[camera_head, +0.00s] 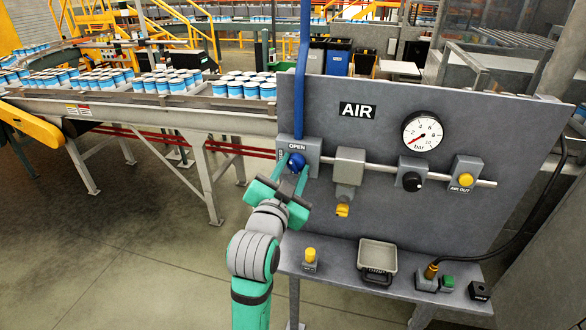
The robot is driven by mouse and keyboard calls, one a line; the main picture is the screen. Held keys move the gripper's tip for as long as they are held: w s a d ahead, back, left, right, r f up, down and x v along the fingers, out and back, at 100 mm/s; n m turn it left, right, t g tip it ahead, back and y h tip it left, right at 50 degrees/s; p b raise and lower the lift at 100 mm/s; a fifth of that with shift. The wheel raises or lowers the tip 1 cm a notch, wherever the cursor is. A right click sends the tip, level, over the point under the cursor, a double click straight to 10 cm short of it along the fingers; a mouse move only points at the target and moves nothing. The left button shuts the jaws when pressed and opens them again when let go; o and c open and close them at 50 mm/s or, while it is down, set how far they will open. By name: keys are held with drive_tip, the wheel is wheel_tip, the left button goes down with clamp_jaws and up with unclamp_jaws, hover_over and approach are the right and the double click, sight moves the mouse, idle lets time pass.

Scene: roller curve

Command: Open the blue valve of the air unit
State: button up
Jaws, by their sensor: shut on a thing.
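The blue valve (297,161) sits on a grey block at the left of the AIR panel (340,107), under the word OPEN (297,147). A blue pipe (301,75) comes down to this block from above. My gripper (291,168) reaches up from below and is shut on the blue valve. Its green fingers hide part of the knob and of the block's lettering. The pressure gauge (422,132) at the upper right of the panel has a red needle pointing to the lower left.
Right of the valve are a grey filter unit (348,167), a black knob (412,181) and a yellow AIR OUT knob (466,180). Below is a shelf with a grey tray (378,255) and a yellow button (310,254). A conveyor with cans (170,100) stands behind, left.

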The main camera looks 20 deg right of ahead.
drive_tip(key=m, duration=0.4)
drive_tip(key=shift+m, duration=0.3)
idle(0.3)
drive_tip(key=o, duration=1.1)
drive_tip(key=shift+c, duration=0.2)
drive_tip(key=shift+a, duration=0.1)
drive_tip(key=v, duration=1.1)
